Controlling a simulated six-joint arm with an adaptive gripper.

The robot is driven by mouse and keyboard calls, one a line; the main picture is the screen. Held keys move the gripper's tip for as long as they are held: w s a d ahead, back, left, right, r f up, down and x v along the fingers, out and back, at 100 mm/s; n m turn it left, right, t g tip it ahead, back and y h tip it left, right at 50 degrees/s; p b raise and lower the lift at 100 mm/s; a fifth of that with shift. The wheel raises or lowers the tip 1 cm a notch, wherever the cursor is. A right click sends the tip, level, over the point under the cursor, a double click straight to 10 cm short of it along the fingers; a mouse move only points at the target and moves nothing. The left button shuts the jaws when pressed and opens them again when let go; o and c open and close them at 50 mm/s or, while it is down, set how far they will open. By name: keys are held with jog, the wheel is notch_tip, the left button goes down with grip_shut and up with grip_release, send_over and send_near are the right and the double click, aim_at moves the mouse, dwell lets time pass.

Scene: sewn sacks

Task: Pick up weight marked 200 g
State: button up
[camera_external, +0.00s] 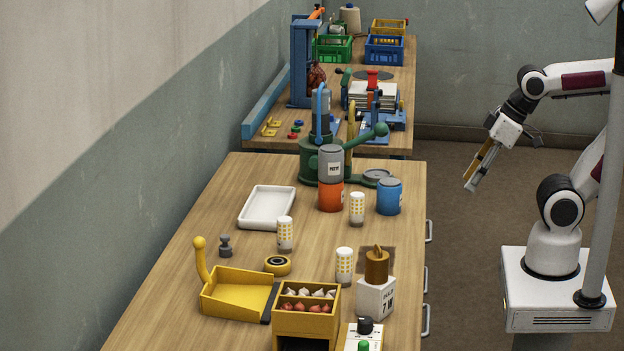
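A small dark grey knobbed weight (225,246) stands upright on the near wooden table, left of centre. Any mark on it is too small to read, so I cannot tell whether it says 200 g. My gripper (471,187) hangs in the air right of the table, pointing down and left, well apart from the weight. Its fingers look long and close to each other, with a tan strip along them. I cannot tell whether they are open or shut.
Around the weight are a yellow scoop tray (238,297), a white tray (267,213), a yellow-black ring (277,265) and a white dotted cylinder (285,233). Orange (330,196) and blue (389,197) canisters stand farther back. A brown knobbed piece (377,268) tops a white box (375,298).

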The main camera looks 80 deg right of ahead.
jog(key=w+a+r+t+y, duration=0.1)
jog(key=w+a+r+t, duration=0.15)
jog(key=w, duration=1.15)
jog(key=w+a+r+t, duration=0.15)
jog(key=w+a, duration=0.25)
jog(key=w, duration=1.1)
jog(key=w+d+f+m+t+h, duration=0.1)
jog(key=w+f+t+h, duration=0.1)
jog(key=w+f, duration=0.4)
jog(key=w+d+f+m+t+h, duration=0.1)
jog(key=w+f, duration=0.5)
jog(key=w, duration=0.8)
jog(key=shift+w+d+t+h, duration=0.15)
jog(key=shift+w+t+h, duration=0.25)
jog(key=shift+t, duration=0.1)
jog(key=shift+f, duration=0.2)
jog(key=f, duration=0.8)
jog(key=shift+w, duration=0.3)
jog(key=shift+w+d+f, duration=0.1)
jog(key=shift+w+f, duration=0.05)
jog(key=shift+w, duration=0.25)
jog(key=shift+w, duration=0.15)
